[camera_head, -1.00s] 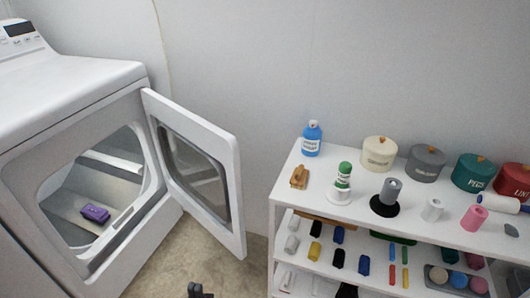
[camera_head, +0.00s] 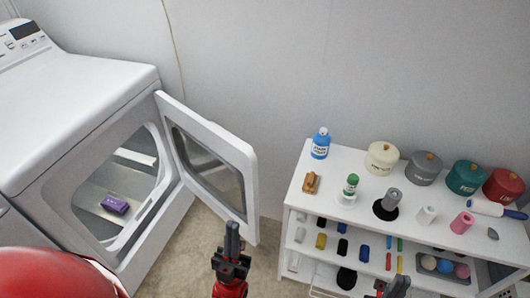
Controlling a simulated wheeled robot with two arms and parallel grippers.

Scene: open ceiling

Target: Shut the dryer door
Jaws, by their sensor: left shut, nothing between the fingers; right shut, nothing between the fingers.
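The white dryer (camera_head: 75,110) stands at the left with its round-cornered opening facing right. Its door (camera_head: 250,190), white-framed with a dark window, is hinged on the far side and stands wide open. My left gripper (camera_head: 232,228) is shut and empty, pointing up in the picture at the door's lower outer corner. It overlaps the door's lower edge in the picture; I cannot tell whether it touches. My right gripper (camera_head: 398,284) shows at the bottom edge, shut and empty, in front of the shelf. A purple folded item (camera_head: 115,205) lies inside the drum.
A white shelf unit (camera_head: 300,190) stands right of the door, with a narrow floor gap (camera_head: 272,240) between. It holds a blue bottle (camera_head: 320,145), lidded canisters (camera_head: 424,168) and several small items. The wall is close behind.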

